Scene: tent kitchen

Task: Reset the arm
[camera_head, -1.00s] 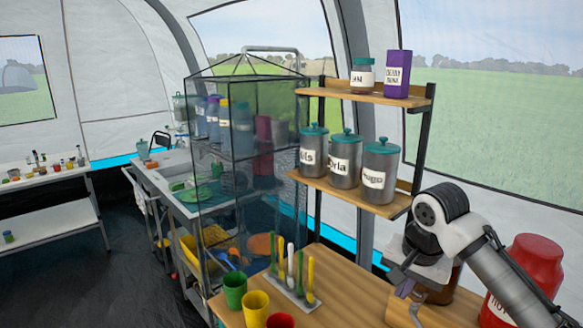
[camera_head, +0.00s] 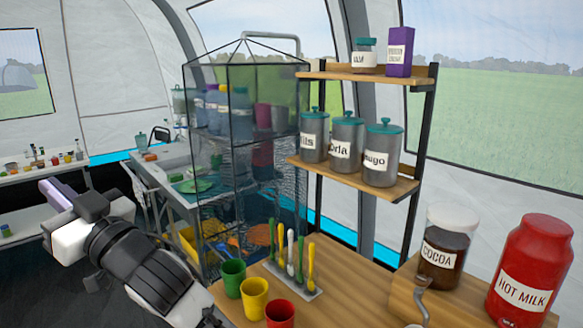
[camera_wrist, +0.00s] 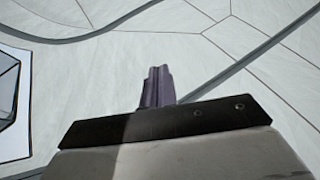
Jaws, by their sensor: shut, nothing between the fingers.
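My gripper (camera_head: 62,193) is at the left of the head view, raised and pointing up and to the left, away from the wooden counter. Its purple fingers are together with nothing in them. The wrist view shows the closed purple fingers (camera_wrist: 157,88) against the pale tent wall (camera_wrist: 225,65). My arm reaches in from the bottom of the head view, left of the cups.
The wooden counter (camera_head: 350,300) holds a green cup (camera_head: 233,280), a yellow cup (camera_head: 254,299), a red cup (camera_head: 280,314), a cutlery holder (camera_head: 292,281), a cocoa jar (camera_head: 445,248) and a red hot milk container (camera_head: 530,270). A mesh cabinet (camera_head: 245,150) and shelves (camera_head: 350,170) stand behind.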

